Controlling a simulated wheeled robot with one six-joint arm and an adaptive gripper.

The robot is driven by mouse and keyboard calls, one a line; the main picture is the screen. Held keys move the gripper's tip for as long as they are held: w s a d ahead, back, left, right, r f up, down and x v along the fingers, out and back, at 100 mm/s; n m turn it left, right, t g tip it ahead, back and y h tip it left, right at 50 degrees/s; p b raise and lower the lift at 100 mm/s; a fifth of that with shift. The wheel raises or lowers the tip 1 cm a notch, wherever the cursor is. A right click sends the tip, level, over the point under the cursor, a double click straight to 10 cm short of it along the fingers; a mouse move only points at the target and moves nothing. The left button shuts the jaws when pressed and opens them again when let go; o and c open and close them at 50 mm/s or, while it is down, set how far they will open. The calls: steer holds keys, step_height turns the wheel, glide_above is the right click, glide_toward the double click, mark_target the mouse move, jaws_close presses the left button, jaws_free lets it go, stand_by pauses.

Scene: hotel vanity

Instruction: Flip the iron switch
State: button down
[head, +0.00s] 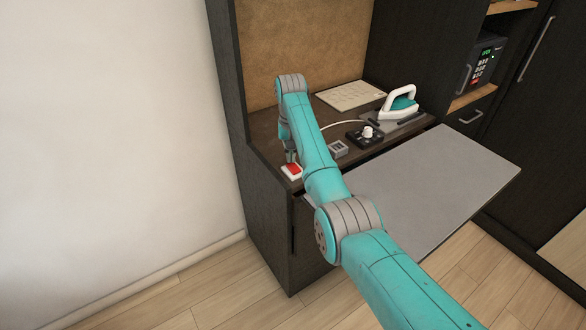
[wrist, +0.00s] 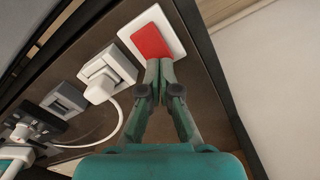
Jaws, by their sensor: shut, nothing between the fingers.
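A red rocker switch in a white frame (head: 291,172) sits on the vanity top near its left front corner. In the wrist view the red switch (wrist: 151,40) lies just beyond my fingertips. My gripper (head: 290,160) points down at it, with fingers together and empty. In the wrist view the fingertips (wrist: 160,66) overlap the switch's near edge; I cannot tell whether they touch it. The white and teal iron (head: 402,104) stands on a grey rest at the back right. A white plug (wrist: 99,90) with a cord sits in a socket beside the switch; my arm hides it in the head view.
A small grey box (head: 338,149) and a black box with a white knob (head: 366,134) stand right of my arm. A paper sheet (head: 350,95) lies at the back. A grey board (head: 430,185) juts out in front. A safe (head: 482,62) is at the upper right.

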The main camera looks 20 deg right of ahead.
mark_target(291, 164)
steer(key=shift+f, duration=0.95)
stand_by(0.6)
steer(key=shift+r, duration=3.5)
